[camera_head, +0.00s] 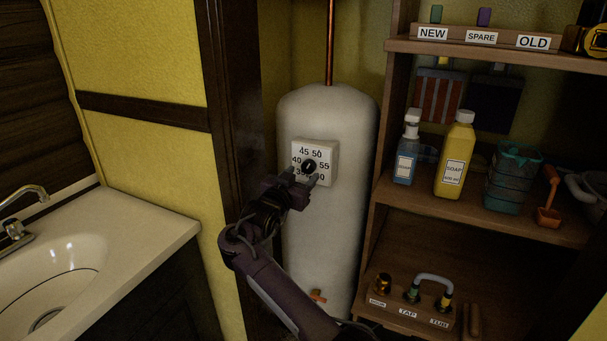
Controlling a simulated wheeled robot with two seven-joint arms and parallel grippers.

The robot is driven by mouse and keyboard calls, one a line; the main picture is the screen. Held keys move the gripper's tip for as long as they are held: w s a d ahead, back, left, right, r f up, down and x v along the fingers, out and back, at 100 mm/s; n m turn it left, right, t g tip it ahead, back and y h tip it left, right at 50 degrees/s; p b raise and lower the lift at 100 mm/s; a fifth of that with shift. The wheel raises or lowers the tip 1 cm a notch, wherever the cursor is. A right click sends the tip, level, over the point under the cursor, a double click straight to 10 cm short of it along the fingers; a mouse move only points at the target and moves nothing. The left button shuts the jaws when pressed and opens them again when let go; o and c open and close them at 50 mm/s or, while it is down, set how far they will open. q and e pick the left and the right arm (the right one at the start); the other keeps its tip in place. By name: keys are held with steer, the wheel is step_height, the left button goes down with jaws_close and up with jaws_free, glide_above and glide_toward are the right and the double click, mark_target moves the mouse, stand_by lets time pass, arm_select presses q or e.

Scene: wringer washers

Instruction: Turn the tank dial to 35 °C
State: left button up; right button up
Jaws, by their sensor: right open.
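The white tank (335,230) stands upright in the middle, in a recess between a dark post and the shelves. On its upper front is a pale square dial plate (328,149) with printed numbers; 45, 50 and 55 show at the top and right. The lower numbers are partly covered by my gripper. The dark round dial knob (309,166) sits at the plate's centre; its pointer setting is too small to tell. My right gripper (303,176) is open just below the knob, close to the plate; whether it touches cannot be told. My left gripper is not in view.
Wooden shelves (470,225) on the right hold a blue bottle (406,150), a yellow soap bottle (455,158) and a teal bin (510,180). A dark post (235,140) stands close left of the tank. A sink counter (140,232) is at left.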

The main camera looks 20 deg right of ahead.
steer(key=shift+x, duration=1.05)
steer(key=shift+c, duration=0.3)
steer(key=c, duration=0.9)
